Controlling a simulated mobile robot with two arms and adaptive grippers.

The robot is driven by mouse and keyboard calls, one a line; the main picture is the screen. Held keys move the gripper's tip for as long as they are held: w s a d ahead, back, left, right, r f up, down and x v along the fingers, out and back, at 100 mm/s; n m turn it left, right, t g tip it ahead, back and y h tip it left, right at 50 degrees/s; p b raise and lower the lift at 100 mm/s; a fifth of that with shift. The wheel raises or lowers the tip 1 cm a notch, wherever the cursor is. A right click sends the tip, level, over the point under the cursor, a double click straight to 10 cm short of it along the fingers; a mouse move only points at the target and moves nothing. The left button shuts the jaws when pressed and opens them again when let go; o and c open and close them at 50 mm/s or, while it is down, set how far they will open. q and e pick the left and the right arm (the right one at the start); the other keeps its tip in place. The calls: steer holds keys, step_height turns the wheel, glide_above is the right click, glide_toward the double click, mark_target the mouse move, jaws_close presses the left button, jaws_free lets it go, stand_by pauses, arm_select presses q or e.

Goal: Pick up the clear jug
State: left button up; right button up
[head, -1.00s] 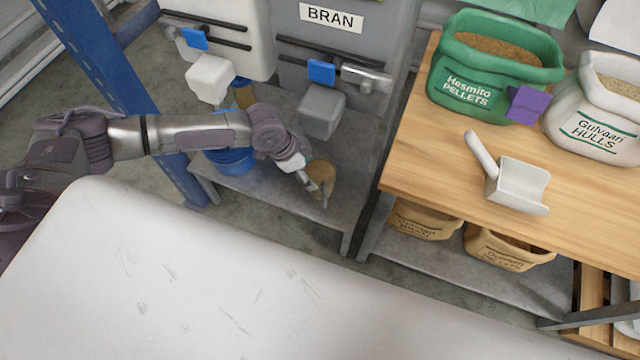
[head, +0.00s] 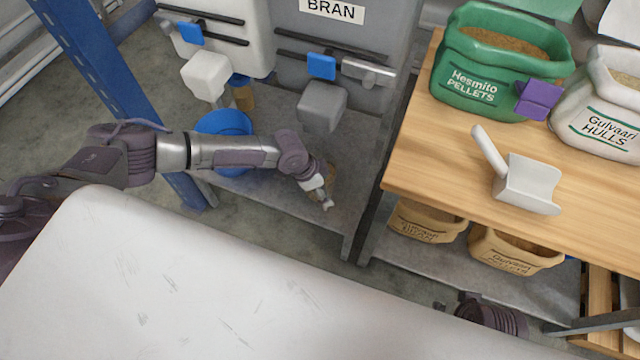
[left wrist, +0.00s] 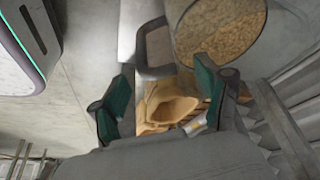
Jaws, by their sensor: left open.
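The jug (head: 331,171), tan with its grain contents, stands on the low grey shelf below the grey BRAN hopper. In the head view my left gripper (head: 325,201) is in front of it and hides most of it. In the left wrist view the jug's round, grain-filled mouth (left wrist: 222,28) shows at the top, with a pale handle-like part beside it. My left gripper (left wrist: 163,103) is open there, its green-padded fingers apart and nothing held between them. I cannot tell whether it touches the jug. Part of my right arm shows at the bottom right; its gripper is not visible.
A blue bucket (head: 222,128) and a brown container (head: 243,96) stand left on the shelf. The BRAN hopper (head: 345,45) overhangs. A wooden table (head: 420,170) at right holds a green sack (head: 470,85), a white sack (head: 605,125) and a scoop (head: 528,185).

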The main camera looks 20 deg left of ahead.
arm_select(q)
jaws_close()
stand_by(0.4)
steer(key=shift+r, duration=0.1)
steer(key=shift+r, duration=0.4)
step_height(320, 180, up, 3)
steer(key=shift+f+p, duration=0.15)
steer(key=shift+p, duration=0.55)
steer(key=s+a, duration=0.4)
steer(key=a, duration=0.3)
steer(key=s+a, duration=0.5)
steer(key=a, duration=0.3)
steer(key=shift+s+a+p, duration=0.15)
steer(key=shift+p, duration=0.3)
arm_select(e)
step_height(320, 180, down, 8)
steer(key=shift+s, duration=0.25)
steer(key=shift+g, duration=0.3)
